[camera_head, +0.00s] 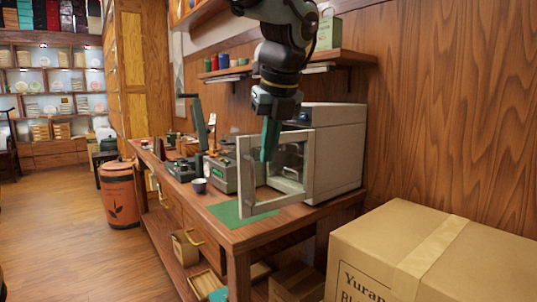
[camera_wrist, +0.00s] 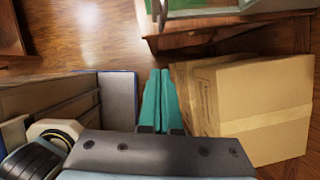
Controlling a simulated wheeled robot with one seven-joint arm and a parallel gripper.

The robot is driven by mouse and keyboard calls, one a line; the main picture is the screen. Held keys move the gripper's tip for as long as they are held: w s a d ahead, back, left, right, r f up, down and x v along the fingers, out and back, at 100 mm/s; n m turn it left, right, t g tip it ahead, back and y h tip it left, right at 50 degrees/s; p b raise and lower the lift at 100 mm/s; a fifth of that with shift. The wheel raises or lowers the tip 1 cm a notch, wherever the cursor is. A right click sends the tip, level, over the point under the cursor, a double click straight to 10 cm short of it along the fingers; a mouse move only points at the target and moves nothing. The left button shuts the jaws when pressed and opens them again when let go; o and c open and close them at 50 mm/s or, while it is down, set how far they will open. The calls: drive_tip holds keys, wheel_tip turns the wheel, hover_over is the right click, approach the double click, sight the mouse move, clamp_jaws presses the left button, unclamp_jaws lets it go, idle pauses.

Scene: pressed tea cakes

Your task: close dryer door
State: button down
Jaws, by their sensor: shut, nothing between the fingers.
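The dryer (camera_head: 340,150) is a pale grey box on the right end of the wooden workbench in the head view. Its glass-paned door (camera_head: 246,178) stands open, swung out toward the front of the bench, and part of the pale interior shows. My gripper (camera_head: 268,158) hangs from above with its teal fingers pointing down, overlapping the upper part of the door. I cannot tell whether the fingers touch it. In the wrist view the two fingers (camera_wrist: 157,100) lie side by side, shut and empty.
A green mat (camera_head: 232,212) lies on the workbench (camera_head: 262,232) beneath the door. A small cup (camera_head: 199,186) and a scale-like device (camera_head: 222,174) stand left of the dryer. A large cardboard box (camera_head: 385,245) is at the front right. A shelf (camera_head: 345,57) hangs above. Open floor lies left.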

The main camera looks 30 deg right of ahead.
drive_tip(key=w+f, duration=0.6)
drive_tip(key=f, duration=0.1)
drive_tip(key=shift+w+d+p, duration=0.2)
drive_tip(key=shift+w+p, duration=0.2)
